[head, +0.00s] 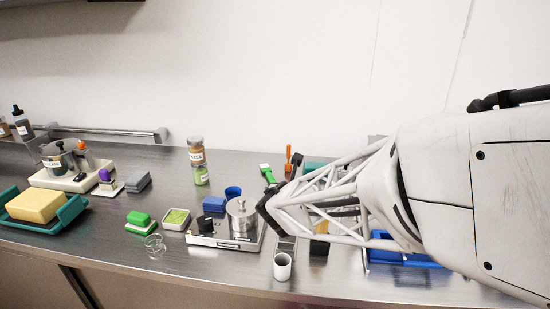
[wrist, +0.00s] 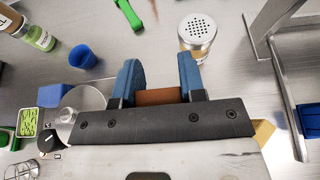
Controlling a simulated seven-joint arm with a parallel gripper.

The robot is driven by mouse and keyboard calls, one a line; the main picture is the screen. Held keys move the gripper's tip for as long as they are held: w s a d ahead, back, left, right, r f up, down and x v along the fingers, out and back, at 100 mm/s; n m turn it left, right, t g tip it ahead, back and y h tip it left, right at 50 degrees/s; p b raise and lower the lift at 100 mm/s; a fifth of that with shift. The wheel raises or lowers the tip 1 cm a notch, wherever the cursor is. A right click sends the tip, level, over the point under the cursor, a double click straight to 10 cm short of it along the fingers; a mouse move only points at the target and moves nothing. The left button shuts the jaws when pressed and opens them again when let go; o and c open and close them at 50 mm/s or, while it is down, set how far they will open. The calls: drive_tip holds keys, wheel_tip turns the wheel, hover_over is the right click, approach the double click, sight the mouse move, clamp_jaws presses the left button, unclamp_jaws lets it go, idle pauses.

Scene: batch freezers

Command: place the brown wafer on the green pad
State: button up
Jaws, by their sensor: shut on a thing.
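My gripper (wrist: 162,78) has blue fingers shut on the brown wafer (wrist: 158,97), seen as a small brown block between them in the wrist view. In the head view my arm comes in from the right, and I cannot make out the fingers or the wafer.
A white tray with green contents (head: 189,212), a scale with a steel pot (head: 242,220) and a blue cup (head: 233,191) stand between the pad and my gripper. A clear glass piece (head: 155,245) lies before the pad. A shaker (wrist: 197,30) stands beyond my fingers.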

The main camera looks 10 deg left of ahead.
wheel_tip(320, 180, up, 8)
drive_tip(key=w+a+r+n+y, duration=0.1)
drive_tip(key=w+a+y, duration=0.1)
drive_tip(key=a, duration=1.2)
drive_tip(key=s+a+f+n+g+y, duration=0.1)
drive_tip(key=s+a+n+y, duration=0.15)
drive_tip(key=a, duration=1.45)
drive_tip(key=s+a+n+y, duration=0.1)
drive_tip(key=s+a, duration=0.3)
drive_tip(key=a, duration=1.3)
drive_tip(key=f, duration=0.5)
drive_tip(key=shift+w+d, duration=0.2)
drive_tip(key=shift+d, duration=0.15)
drive_tip(key=shift+f, duration=0.15)
drive_tip(key=shift+f, duration=1.9)
